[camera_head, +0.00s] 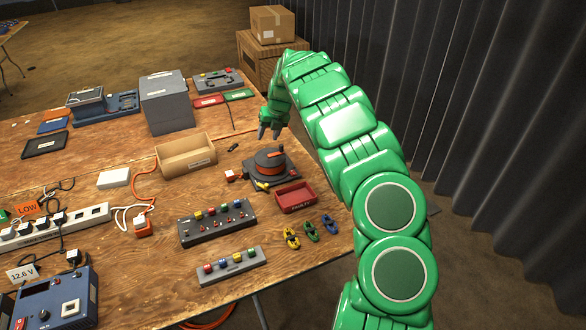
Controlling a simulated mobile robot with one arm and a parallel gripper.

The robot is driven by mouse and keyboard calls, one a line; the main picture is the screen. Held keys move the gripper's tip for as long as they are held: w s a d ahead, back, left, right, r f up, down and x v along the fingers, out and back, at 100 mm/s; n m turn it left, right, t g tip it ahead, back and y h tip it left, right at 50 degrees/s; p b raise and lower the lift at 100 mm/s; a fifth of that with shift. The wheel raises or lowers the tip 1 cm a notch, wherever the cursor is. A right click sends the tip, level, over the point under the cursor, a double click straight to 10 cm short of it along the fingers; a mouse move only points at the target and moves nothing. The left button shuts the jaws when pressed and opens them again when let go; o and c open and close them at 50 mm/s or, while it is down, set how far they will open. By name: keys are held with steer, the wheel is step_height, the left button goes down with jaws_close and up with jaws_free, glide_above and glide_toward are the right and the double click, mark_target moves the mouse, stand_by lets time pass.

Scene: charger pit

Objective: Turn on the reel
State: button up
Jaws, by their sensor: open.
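The reel (270,163) is a dark round drum with an orange cord wound around it, on a dark base on the wooden table. A small white and red plug-like piece (232,175) lies at its left, and a yellow piece (262,186) shows at its front edge. The reel's switch is too small to make out. My gripper (269,133) hangs from my green arm, pointing down, behind the reel in the picture and apart from it. Its dark fingers are open with nothing seen between them.
A cardboard tray (186,157) stands left of the reel and a red tray (295,198) in front. Button boxes (217,224), colored clips (311,231), a power strip (55,232) and a grey box (167,103) occupy the table (110,160). A dark curtain (480,110) hangs at right.

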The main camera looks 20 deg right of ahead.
mark_target(293, 173)
steer(key=s+d+f+n+g+h, duration=0.2)
steer(key=s+d+f+g, duration=0.1)
steer(key=s+d+f, duration=0.3)
steer(key=shift+w+d+f, duration=0.1)
steer(key=shift+d+f, duration=0.05)
steer(key=shift+f, duration=1.3)
steer(key=shift+w+d+f, duration=0.1)
steer(key=shift+d+f, duration=0.1)
steer(key=shift+f, duration=1.3)
steer(key=shift+w+d+f, duration=0.1)
steer(key=shift+d+f, duration=0.05)
steer(key=shift+f, duration=1.3)
jaws_close()
